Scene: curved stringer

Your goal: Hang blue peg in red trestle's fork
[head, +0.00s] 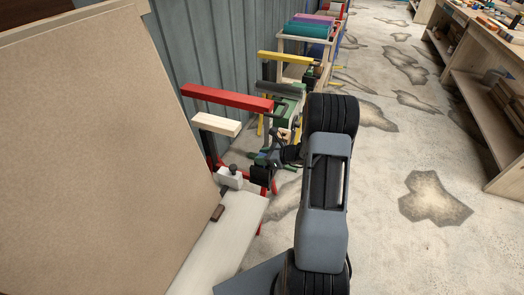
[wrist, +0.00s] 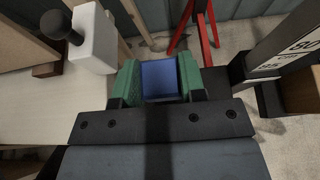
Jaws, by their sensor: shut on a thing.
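In the wrist view my gripper (wrist: 160,88) has green-padded fingers shut on the blue peg (wrist: 160,78), which shows as a blue face between them. The red trestle (head: 225,97) stands by the grey wall in the head view, with its red top beam and parts of its legs showing. Red legs of the trestle (wrist: 207,25) show beyond the peg in the wrist view. In the head view my gripper is low beside the trestle, largely hidden by my arm. I cannot make out the fork clearly, and the peg looks apart from the red legs.
A white block with a black knob (wrist: 95,40) sits on a pale bench (head: 215,240) close left of my gripper. A large brown panel (head: 100,150) fills the left. A pale beam (head: 216,123) lies beside the red one. The floor (head: 390,150) is open to the right.

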